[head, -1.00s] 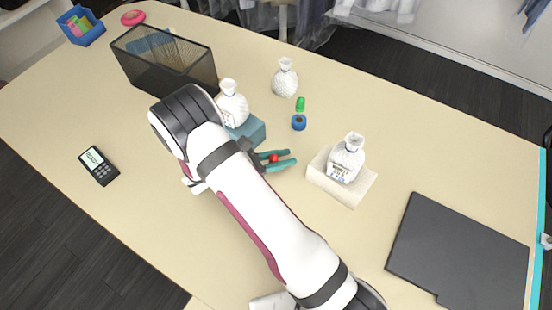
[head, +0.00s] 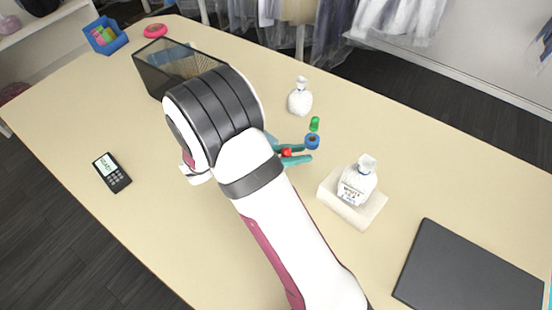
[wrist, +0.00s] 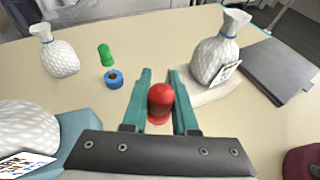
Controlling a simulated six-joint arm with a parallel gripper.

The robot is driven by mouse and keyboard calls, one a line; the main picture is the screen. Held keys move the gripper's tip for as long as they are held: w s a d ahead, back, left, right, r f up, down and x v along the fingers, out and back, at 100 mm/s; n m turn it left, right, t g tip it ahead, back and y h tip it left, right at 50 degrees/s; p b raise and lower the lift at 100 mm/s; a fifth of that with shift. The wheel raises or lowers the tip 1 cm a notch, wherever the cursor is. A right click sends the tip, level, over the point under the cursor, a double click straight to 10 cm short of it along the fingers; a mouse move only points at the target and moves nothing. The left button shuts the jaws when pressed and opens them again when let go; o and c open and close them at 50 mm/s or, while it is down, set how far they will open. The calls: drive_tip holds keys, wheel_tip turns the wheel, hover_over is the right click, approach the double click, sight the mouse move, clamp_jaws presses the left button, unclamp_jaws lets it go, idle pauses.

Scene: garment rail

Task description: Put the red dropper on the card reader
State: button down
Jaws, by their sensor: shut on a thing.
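The red dropper (head: 287,152) is between the teal fingers of my gripper (head: 300,151). In the wrist view the dropper (wrist: 160,101) shows its rounded red top, with both fingers (wrist: 160,76) closed along its sides. My gripper appears to hold it above the table. The card reader (head: 112,173) lies at the left of the table in the head view, a dark handset with a lit screen and keys. It is well apart from my gripper and is not in the wrist view.
A dark mesh bin (head: 160,80) stands at the back left. Table around the card reader is clear.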

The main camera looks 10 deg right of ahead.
wheel_tip(320, 180, up, 12)
drive_tip(key=w+a+n+t+y, duration=0.2)
drive_tip(key=w+a+n+t, duration=0.3)
drive_tip(key=w+a, duration=0.4)
drive_tip(key=n+t+y, duration=0.4)
drive_tip(key=n+y, duration=1.2)
drive_tip(key=y, duration=0.1)
hover_over(104, 176)
wheel_tip(104, 176, down, 19)
